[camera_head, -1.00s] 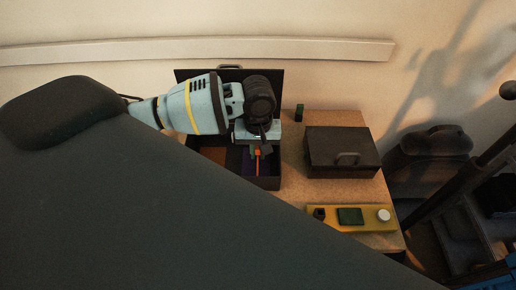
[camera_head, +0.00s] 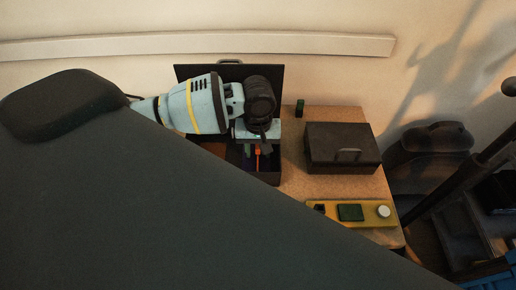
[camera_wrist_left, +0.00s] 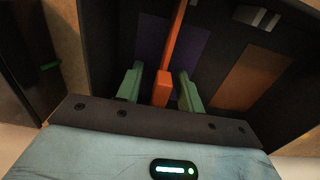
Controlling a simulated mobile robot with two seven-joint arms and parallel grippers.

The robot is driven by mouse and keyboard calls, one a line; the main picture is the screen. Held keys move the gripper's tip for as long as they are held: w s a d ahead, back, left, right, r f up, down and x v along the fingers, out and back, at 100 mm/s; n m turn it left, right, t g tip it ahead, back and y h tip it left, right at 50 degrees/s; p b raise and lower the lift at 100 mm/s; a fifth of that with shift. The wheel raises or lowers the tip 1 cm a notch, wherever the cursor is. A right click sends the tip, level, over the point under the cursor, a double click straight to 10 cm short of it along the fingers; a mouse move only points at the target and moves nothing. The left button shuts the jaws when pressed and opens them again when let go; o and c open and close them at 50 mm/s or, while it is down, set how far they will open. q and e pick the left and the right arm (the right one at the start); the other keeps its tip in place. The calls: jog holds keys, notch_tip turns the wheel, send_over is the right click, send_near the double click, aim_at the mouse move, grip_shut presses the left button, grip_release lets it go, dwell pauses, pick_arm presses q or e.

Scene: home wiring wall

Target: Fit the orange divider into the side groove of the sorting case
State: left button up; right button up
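The sorting case (camera_head: 226,72) is a dark open box with its lid raised, at the left of the table. The orange divider (camera_head: 257,157) shows as a thin strip inside it. In the left wrist view the divider (camera_wrist_left: 162,90) runs away from me over a purple patch of the case floor (camera_wrist_left: 215,20). My left gripper (camera_wrist_left: 160,86) is over the case. Its two green fingers stand on either side of the divider's near end, with a visible gap on each side. Whether the divider sits in the groove is unclear. My right gripper is in no view.
A closed dark case (camera_head: 341,150) with a handle stands right of the sorting case. A small dark green item (camera_head: 300,108) stands at the back. Bare table separates them.

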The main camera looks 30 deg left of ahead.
pick_arm(q)
jog(key=shift+r, duration=3.95)
jog(key=shift+f, duration=0.1)
